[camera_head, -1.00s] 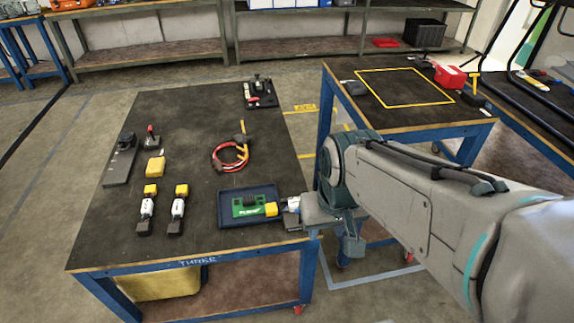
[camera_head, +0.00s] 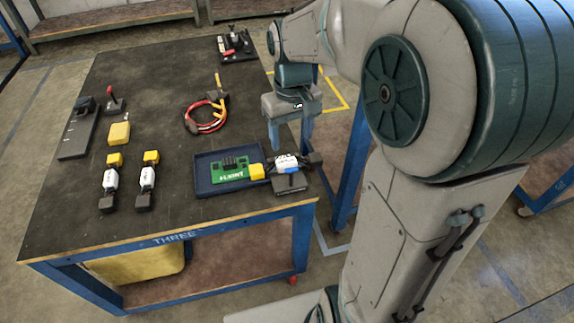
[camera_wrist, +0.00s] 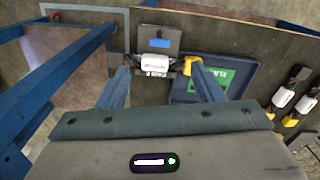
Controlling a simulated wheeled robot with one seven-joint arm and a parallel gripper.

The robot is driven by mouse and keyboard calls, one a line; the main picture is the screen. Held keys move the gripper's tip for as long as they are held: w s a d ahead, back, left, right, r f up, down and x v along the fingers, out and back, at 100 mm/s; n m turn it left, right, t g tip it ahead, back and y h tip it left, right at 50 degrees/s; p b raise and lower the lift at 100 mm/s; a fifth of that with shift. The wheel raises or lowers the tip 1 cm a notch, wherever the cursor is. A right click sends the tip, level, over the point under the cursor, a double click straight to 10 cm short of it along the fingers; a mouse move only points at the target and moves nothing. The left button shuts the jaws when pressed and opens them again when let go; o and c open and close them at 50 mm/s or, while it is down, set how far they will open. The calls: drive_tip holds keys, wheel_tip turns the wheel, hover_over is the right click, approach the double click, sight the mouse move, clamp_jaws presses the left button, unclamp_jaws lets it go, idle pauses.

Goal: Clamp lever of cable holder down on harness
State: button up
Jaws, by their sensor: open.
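The cable holder, with a flat dark grey plate (camera_head: 290,183), sits at the table's front right corner, beside the blue tray (camera_head: 204,189). A white harness body (camera_head: 286,163) with dark ends lies across it, with a yellow connector (camera_head: 257,171) towards the green board (camera_head: 230,172). In the wrist view the grey plate (camera_wrist: 157,36) carries a blue patch, and the white body (camera_wrist: 155,63) lies alongside. I cannot tell how far the lever is tilted. My gripper (camera_head: 291,134) is open and empty above the table's right edge, behind the holder; its fingers are wide apart in the wrist view (camera_wrist: 163,80).
A red cable coil (camera_head: 193,122) lies behind the tray. Two white-and-yellow connectors (camera_head: 110,181) (camera_head: 147,179), a yellow block (camera_head: 119,133) and a black fixture (camera_head: 78,130) stand at left. A black clamp base (camera_head: 237,48) is at the back. The middle-back tabletop is clear.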

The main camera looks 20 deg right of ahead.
sight(291, 172)
wheel_tip(291, 172, down, 13)
drive_tip(key=b, duration=0.3)
drive_tip(key=shift+r, duration=0.1)
drive_tip(key=shift+c, duration=0.3)
drive_tip(key=c, duration=0.9)
